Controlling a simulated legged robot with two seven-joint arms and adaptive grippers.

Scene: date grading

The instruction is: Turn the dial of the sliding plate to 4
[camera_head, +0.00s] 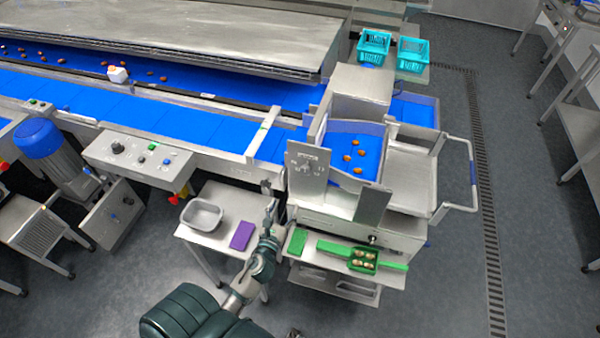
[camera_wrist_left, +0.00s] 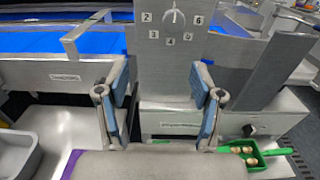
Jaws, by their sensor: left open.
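The sliding plate (camera_head: 307,172) is an upright grey metal panel at the front of the sorting bin, with a dial (camera_wrist_left: 174,16) on it. In the left wrist view the dial's numbers 2, 3, 4, 5 and 6 show around its lower side, with 4 at the bottom. The dial's slim bar stands roughly upright; its top is cut off near the frame edge, so I cannot tell which number it marks. My left gripper (camera_head: 270,208) is open and empty, in front of and below the plate, touching nothing. My right gripper is not in view.
A side table holds a grey tray (camera_head: 202,215) and a purple cloth (camera_head: 242,235). A shelf holds a green tray (camera_head: 363,260) of dates and a green cloth (camera_head: 298,241). A second upright panel (camera_head: 372,206) stands right of the plate. Blue bin (camera_head: 375,137) holds several dates.

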